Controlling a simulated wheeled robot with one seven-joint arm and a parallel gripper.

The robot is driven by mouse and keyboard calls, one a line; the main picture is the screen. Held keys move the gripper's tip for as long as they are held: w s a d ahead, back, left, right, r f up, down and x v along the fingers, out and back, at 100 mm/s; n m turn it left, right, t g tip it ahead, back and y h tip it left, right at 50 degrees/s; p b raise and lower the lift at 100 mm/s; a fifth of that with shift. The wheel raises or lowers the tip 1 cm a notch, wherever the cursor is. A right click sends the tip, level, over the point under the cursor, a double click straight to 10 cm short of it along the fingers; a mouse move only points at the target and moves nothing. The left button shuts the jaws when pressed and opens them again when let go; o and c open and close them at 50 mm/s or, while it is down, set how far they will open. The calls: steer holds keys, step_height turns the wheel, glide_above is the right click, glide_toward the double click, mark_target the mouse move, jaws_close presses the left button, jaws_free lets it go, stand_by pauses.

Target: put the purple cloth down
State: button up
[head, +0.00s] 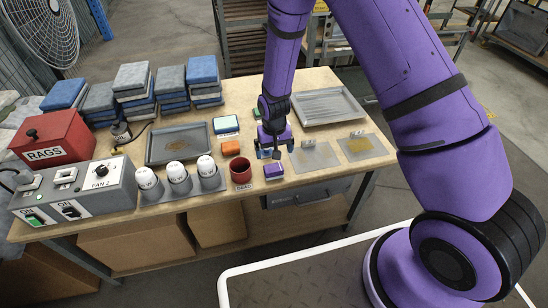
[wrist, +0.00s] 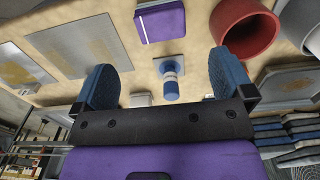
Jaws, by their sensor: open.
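The purple cloth (head: 274,171) is a small folded block lying flat on the wooden table near its front edge, just right of the red cup (head: 241,173). In the wrist view the purple cloth (wrist: 161,21) has a pale edge and lies beyond the fingertips, apart from them. My gripper (head: 276,152) is above the table, just behind the cloth in the head view. In the wrist view my gripper (wrist: 165,64) has its two blue fingers wide apart with nothing gripped. A small blue-and-white upright piece (wrist: 170,83) shows between the fingers.
An orange block (head: 231,147) and a white-framed blue pad (head: 226,125) lie left of my gripper. Two flat plates (head: 313,155) lie to the right. A grey tray (head: 150,146), labelled shakers (head: 177,172) and the red RAGS box (head: 50,142) occupy the left. Stacked cloths stand behind.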

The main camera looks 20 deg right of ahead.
steer(key=shift+r, duration=0.45)
steer(key=shift+r, duration=0.1)
steer(key=s+d+r+t, duration=0.1)
steer(key=s+d+r, duration=0.15)
steer(key=r, duration=0.75)
steer(key=s+d+r+t, duration=0.1)
steer(key=d+r, duration=0.2)
steer(key=r, duration=0.7)
steer(key=s+d+r+t, duration=0.1)
steer(key=s+d+r, duration=0.1)
steer(key=r, duration=0.9)
steer(key=s+d+r, duration=0.2)
steer(key=s+r, duration=0.2)
steer(key=s, duration=0.3)
steer(key=s+d+r+t, duration=0.1)
steer(key=s+d+r, duration=0.1)
steer(key=s+r, duration=0.3)
steer(key=s+d+r+t, duration=0.1)
steer(key=s+d+r, duration=0.2)
steer(key=s, duration=0.8)
steer(key=shift+r, duration=0.9)
steer(key=shift+w, duration=0.15)
